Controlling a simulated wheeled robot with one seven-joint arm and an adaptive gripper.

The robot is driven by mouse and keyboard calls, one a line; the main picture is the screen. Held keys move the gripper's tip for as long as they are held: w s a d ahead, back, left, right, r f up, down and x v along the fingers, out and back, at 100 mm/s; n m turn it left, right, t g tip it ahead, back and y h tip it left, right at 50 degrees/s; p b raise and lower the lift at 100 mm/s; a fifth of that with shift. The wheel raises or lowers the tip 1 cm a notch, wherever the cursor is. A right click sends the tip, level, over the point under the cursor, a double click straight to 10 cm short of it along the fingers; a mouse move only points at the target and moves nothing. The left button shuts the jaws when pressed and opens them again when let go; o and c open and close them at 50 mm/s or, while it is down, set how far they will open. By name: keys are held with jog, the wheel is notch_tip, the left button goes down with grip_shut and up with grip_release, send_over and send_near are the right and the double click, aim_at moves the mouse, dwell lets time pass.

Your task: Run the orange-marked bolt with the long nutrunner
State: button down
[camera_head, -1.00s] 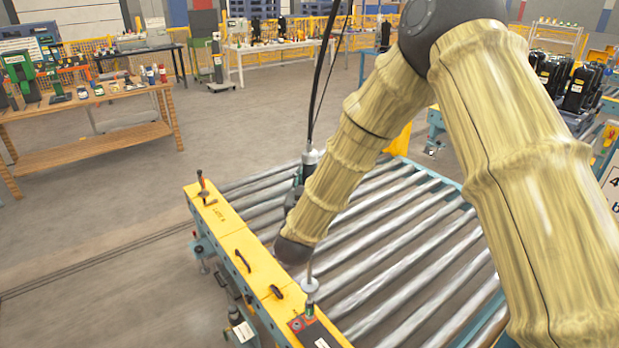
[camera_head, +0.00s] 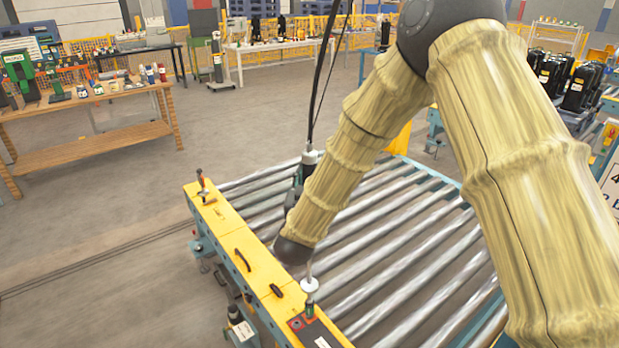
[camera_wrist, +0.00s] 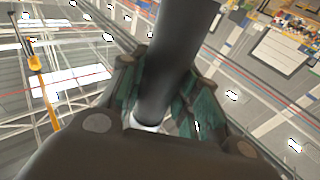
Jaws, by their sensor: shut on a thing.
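The long nutrunner (camera_head: 311,157) hangs upright on a dark cable. Its lower shaft passes behind my forearm and comes out at a white collar (camera_head: 309,285). Below the collar, a green end (camera_head: 310,308) stands at the yellow rail, beside a red-orange mark (camera_head: 296,323). I cannot make out the bolt or whether the end is seated on it. My gripper (camera_wrist: 160,98) is shut around the dark nutrunner body (camera_wrist: 172,70), with green finger pads on both sides. In the head view, my forearm hides most of the gripper.
The yellow rail (camera_head: 228,228) edges a roller conveyor (camera_head: 400,230). A hammer (camera_head: 204,188) and dark handles (camera_head: 243,259) sit on the rail. A wooden bench (camera_head: 85,110) with tools stands at the left. Open floor lies between bench and conveyor.

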jog(key=shift+f+b, duration=1.1)
jog(key=shift+f, duration=0.35)
dwell(2.0)
jog(key=shift+r, duration=0.15)
jog(key=shift+r+p, duration=1.15)
jog(key=shift+r, duration=1.3)
